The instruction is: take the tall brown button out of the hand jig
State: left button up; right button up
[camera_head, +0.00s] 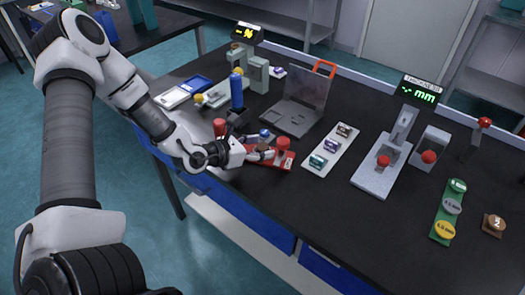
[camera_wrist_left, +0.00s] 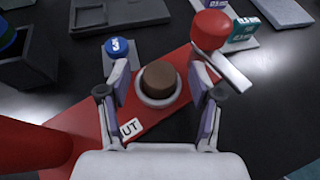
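The red hand jig (camera_head: 262,166) lies near the front edge of the black bench; in the left wrist view its red base (camera_wrist_left: 160,117) runs diagonally. The brown button (camera_wrist_left: 159,79) sits upright in a pale round ring (camera_wrist_left: 158,101) on it. My left gripper (camera_wrist_left: 161,82) is open, with one finger on each side of the button; a gap shows on both sides. In the head view my left gripper (camera_head: 262,152) is over the jig and hides the button. My right gripper is not in view.
A red knob (camera_wrist_left: 210,29) with a metal bar rises beside the right finger. A blue knob (camera_wrist_left: 116,47) marked 3 is just beyond the left finger. A pale tray (camera_head: 331,152) with small samples and the thickness gauge (camera_head: 381,173) stand to the right.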

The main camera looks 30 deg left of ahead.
pick_arm(q)
jog(key=c, duration=1)
jog(key=shift+o, duration=0.2)
